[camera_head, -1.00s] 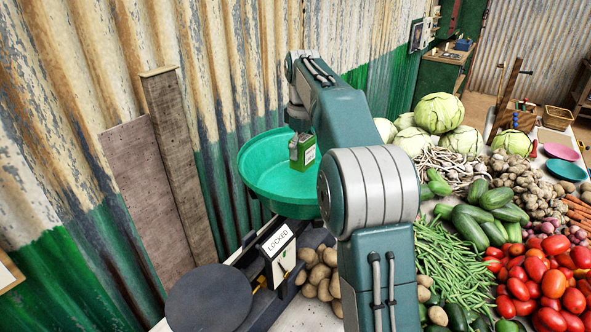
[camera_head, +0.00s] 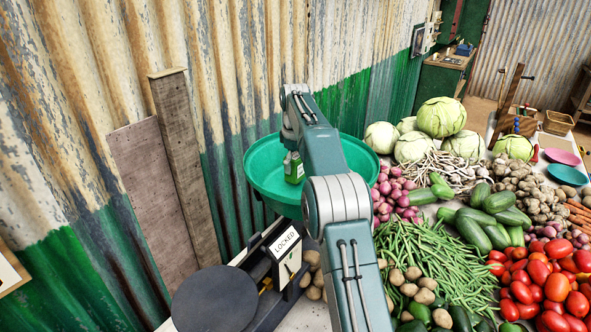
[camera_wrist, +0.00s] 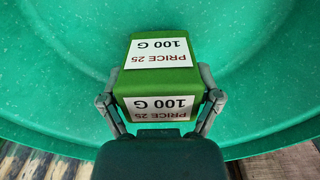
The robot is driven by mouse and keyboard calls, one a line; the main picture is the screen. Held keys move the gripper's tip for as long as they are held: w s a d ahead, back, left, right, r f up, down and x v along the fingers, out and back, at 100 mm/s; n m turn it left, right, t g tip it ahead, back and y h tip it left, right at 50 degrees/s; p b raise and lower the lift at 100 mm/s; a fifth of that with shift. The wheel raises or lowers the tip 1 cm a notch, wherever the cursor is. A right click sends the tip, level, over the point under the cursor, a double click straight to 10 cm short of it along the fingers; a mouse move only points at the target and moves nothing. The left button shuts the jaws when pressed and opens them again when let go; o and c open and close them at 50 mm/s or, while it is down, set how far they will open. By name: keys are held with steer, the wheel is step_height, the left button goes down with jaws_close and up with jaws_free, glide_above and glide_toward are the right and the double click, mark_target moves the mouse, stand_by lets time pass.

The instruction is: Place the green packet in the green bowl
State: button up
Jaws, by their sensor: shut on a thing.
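The green packet (camera_head: 293,168) is a small box with a white label, seen in the head view over the green bowl. It also shows in the wrist view (camera_wrist: 158,85), where its labels read "PRICE 25" and "100 G". My gripper (camera_wrist: 160,100) is shut on the packet, one finger on each side. The green bowl (camera_head: 262,180) is a wide round pan on the scale, and it fills most of the wrist view (camera_wrist: 50,80). The packet is within the bowl's outline; I cannot tell whether it touches the bottom. My arm hides part of the bowl's right side.
The scale has a sign "LOCKED" (camera_head: 285,243) and a dark round plate (camera_head: 215,298) in front. Wooden boards (camera_head: 185,165) lean on the corrugated wall at left. Potatoes (camera_head: 425,290), green beans (camera_head: 440,255), tomatoes (camera_head: 535,275) and cabbages (camera_head: 440,117) crowd the right side.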

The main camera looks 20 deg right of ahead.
steer(key=shift+d+f, duration=0.1)
steer(key=shift+f, duration=0.6)
steer(key=shift+d+f, duration=0.15)
steer(key=shift+d, duration=0.1)
steer(key=o, duration=1)
steer(key=shift+c, duration=0.2)
steer(key=shift+a, duration=0.2)
